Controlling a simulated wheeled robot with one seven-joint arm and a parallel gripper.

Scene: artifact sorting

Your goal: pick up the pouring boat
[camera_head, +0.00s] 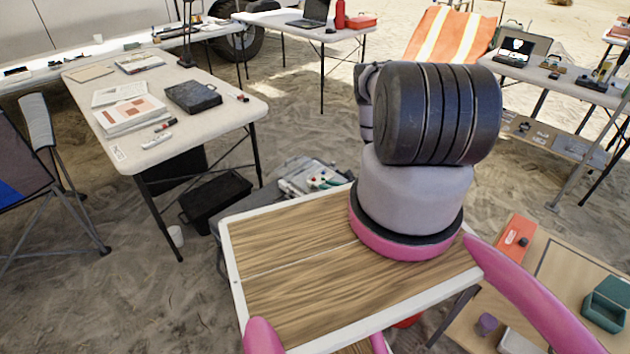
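I cannot pick out a pouring boat in the head view. Small items that I cannot name for certain lie on the tables. My gripper is not in view. Thick dark, grey and pink links of my arm fill the middle right and hide what is behind them.
A white table (235,107) at left holds papers and a black case (192,96). A low wooden table (557,265) at lower right bears a red box (516,240), a green box (606,304) and a purple cup (487,323). An orange striped chair (452,37) stands behind. Sand lies between.

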